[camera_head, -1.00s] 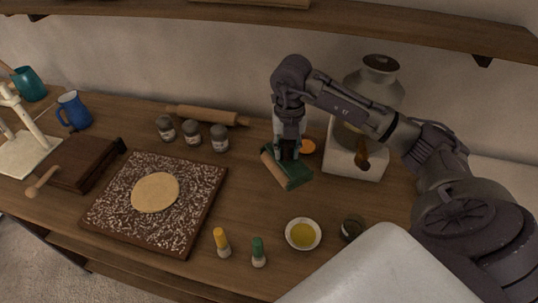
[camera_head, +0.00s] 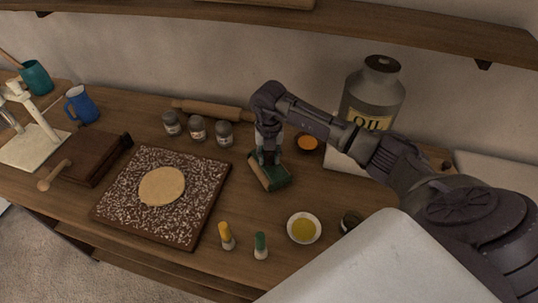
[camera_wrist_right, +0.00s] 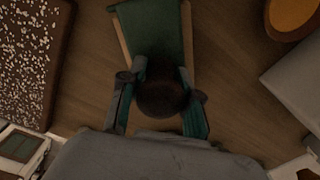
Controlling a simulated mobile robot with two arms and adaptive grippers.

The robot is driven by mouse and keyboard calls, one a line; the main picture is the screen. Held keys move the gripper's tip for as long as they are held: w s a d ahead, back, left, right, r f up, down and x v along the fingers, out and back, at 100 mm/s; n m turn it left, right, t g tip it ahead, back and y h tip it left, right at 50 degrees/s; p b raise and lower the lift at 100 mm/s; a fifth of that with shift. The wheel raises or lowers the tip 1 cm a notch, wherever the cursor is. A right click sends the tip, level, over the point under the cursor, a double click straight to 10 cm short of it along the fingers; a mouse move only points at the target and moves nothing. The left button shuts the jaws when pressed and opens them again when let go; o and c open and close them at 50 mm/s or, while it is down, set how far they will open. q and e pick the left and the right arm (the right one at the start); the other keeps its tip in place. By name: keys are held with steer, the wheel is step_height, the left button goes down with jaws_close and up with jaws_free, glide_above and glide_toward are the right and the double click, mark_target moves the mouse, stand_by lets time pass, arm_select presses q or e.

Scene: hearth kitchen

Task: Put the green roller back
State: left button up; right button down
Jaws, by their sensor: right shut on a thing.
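The green roller (camera_head: 272,182) is a dark green piece with pale wooden edges. It is under my right gripper (camera_head: 266,158), right of the speckled board. In the right wrist view the green roller (camera_wrist_right: 155,25) has a dark round knob, and the fingers of my right gripper (camera_wrist_right: 161,88) are shut on either side of it. The knob hides part of the green surface. I cannot tell whether the roller touches the counter. My left gripper is not in view.
The speckled board (camera_head: 207,213) with flat dough (camera_head: 162,186) lies left. Three jars (camera_head: 197,128) and a rolling pin (camera_head: 210,110) are behind. An orange dish (camera_head: 307,143) and oil jar (camera_head: 372,97) stand right. A yellow-oil bowl (camera_head: 303,228) and green-topped bottle (camera_head: 261,246) are in front.

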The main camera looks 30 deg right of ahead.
steer(key=shift+f+b, duration=0.3)
steer(key=shift+b, duration=0.05)
steer(key=shift+s+a+f, duration=0.15)
steer(key=shift+s+f, duration=0.1)
steer(key=c, duration=0.8)
jaws_free()
steer(key=shift+f, duration=0.15)
steer(key=shift+c, duration=0.2)
steer(key=shift+o, duration=0.2)
steer(key=shift+w+f, duration=0.1)
steer(key=shift+f, duration=0.05)
steer(key=shift+r, duration=0.25)
